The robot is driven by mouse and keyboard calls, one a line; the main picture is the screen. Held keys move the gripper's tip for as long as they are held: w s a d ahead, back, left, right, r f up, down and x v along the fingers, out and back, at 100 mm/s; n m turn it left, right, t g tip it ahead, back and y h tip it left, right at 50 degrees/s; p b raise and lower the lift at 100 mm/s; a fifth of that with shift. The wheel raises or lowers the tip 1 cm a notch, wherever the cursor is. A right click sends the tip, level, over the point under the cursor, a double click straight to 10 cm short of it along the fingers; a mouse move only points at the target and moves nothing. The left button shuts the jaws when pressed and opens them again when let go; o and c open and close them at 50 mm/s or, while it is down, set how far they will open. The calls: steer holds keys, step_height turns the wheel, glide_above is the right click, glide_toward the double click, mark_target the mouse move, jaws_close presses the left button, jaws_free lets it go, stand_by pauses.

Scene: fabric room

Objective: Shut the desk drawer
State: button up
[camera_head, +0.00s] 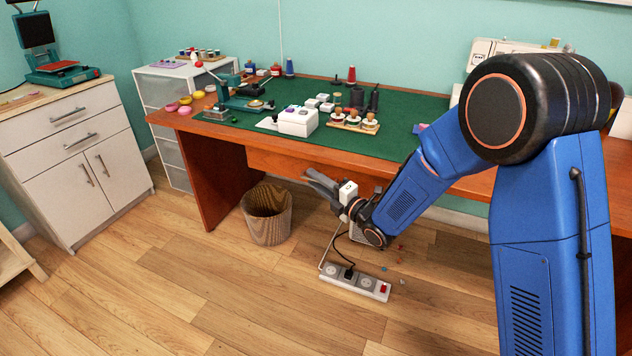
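The brown wooden desk (216,180) has a green mat on its top. The drawer front (285,163) is a long wooden panel just under the desk's front edge, left of my arm. I cannot make out a clear gap between the drawer front and the desk, so how far it stands out is unclear. My gripper (315,183) is in front of and just below the drawer front, with its grey fingers pointing left. No object shows between the fingers. The spacing of the fingertips is hard to make out. My blue arm hides the right part of the desk front.
A woven waste basket (267,218) stands on the floor, left of my gripper. A power strip (354,283) with a cable lies on the floor below it, near small scattered bits. A white cabinet (75,150) stands at the left. Open wood floor lies in front.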

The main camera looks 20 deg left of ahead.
steer(key=shift+d, duration=0.1)
steer(key=v, duration=1.7)
steer(key=shift+d, duration=0.1)
